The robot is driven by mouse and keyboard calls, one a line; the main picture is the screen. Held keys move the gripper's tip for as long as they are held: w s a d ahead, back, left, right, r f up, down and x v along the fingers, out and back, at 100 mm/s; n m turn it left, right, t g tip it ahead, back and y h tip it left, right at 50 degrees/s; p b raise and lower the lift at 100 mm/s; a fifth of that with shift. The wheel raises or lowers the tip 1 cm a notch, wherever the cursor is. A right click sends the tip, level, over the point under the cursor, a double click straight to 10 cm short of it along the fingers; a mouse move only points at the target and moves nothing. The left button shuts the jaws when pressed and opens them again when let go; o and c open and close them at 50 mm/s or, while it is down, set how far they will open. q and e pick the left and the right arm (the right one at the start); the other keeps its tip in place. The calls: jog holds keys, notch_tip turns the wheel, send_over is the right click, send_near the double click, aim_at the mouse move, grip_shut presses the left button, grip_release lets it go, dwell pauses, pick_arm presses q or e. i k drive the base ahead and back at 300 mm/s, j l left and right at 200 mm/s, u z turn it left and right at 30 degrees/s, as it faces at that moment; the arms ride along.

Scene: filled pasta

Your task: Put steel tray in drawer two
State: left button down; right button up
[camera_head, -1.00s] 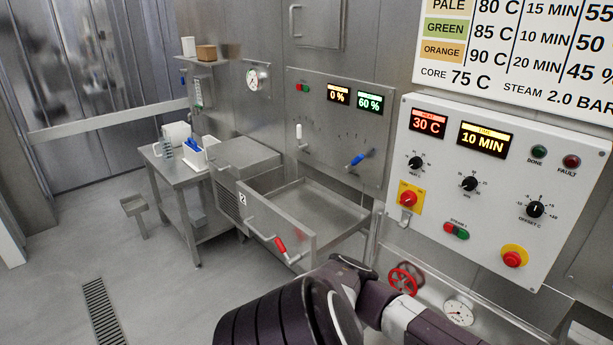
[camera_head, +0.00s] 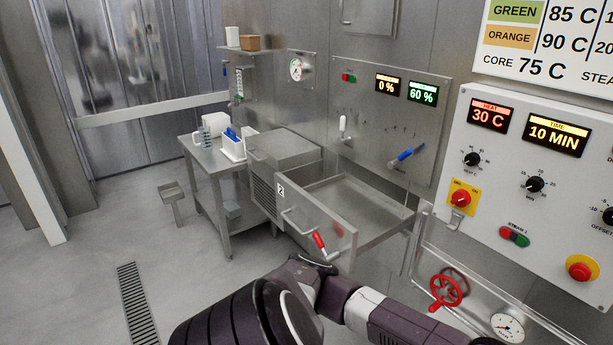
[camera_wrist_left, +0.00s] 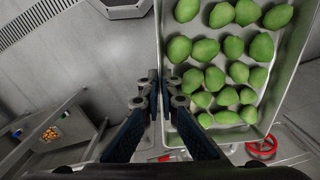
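The steel tray (camera_wrist_left: 161,40) shows in the left wrist view, with several green filled pasta pieces (camera_wrist_left: 222,60) lying in it. My left gripper (camera_wrist_left: 160,90) has its two fingers on either side of the tray's left wall, shut on it. In the head view, drawer two (camera_head: 325,228), marked with a "2", stands pulled open and its visible inside looks empty. A bar handle with a red part (camera_head: 319,240) is on its front. The tray and both grippers are out of the head view; my arm crosses its bottom.
A steel side table (camera_head: 205,160) with a white caddy stands left of the drawer unit (camera_head: 285,150). A control panel (camera_head: 530,180), a red valve wheel (camera_head: 445,288) and a gauge (camera_head: 508,327) are on the right. The floor at the left is open, with a drain grate (camera_head: 137,305).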

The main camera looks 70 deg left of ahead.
aim_at(340, 213)
jog(key=k+j+u, duration=0.25)
jog(key=j, duration=0.35)
jog(key=j+u, duration=0.2)
jog(key=j, duration=0.45)
jog(key=k+j+u, duration=0.25)
jog(key=j, duration=0.4)
jog(key=i, duration=0.1)
